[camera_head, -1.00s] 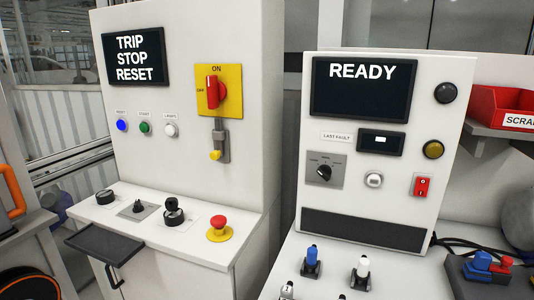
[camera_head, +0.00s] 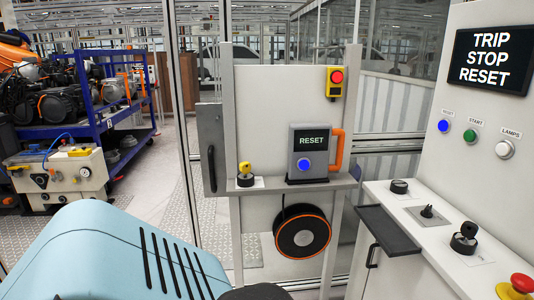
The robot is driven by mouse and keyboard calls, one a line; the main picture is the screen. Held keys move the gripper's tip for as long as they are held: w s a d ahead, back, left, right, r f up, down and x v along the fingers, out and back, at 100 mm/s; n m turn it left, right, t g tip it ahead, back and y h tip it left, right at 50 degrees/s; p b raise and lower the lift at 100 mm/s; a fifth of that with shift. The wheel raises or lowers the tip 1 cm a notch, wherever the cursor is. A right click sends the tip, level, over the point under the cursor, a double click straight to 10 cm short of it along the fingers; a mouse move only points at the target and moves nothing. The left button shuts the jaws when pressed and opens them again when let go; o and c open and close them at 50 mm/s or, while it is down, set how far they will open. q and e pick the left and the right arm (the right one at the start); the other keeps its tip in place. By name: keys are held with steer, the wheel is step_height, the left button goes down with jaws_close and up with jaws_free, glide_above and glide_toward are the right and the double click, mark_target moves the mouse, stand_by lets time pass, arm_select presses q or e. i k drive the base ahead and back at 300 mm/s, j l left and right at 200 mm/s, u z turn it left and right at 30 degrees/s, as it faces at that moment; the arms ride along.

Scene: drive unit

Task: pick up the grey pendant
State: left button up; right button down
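The grey pendant (camera_head: 294,168) stands upright on a narrow shelf in the middle of the head view. It has a dark screen reading RESET, a lit blue button and an orange handle (camera_head: 337,152) on its right side. A black cable hangs below the shelf near an orange-rimmed reel (camera_head: 302,232). Neither of my grippers shows in the picture. A light-blue part, seemingly of my own arm, fills the lower left.
The shelf (camera_head: 270,189) also bears a yellow-topped switch (camera_head: 245,173). A red button on a yellow box (camera_head: 336,80) is above. A white control console (camera_head: 485,178) with a dark tray (camera_head: 388,229) stands at right. A blue rack (camera_head: 94,118) stands at left.

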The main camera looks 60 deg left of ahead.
mark_target(309, 142)
steer(key=u, duration=1.65)
steer(key=i, duration=0.15)
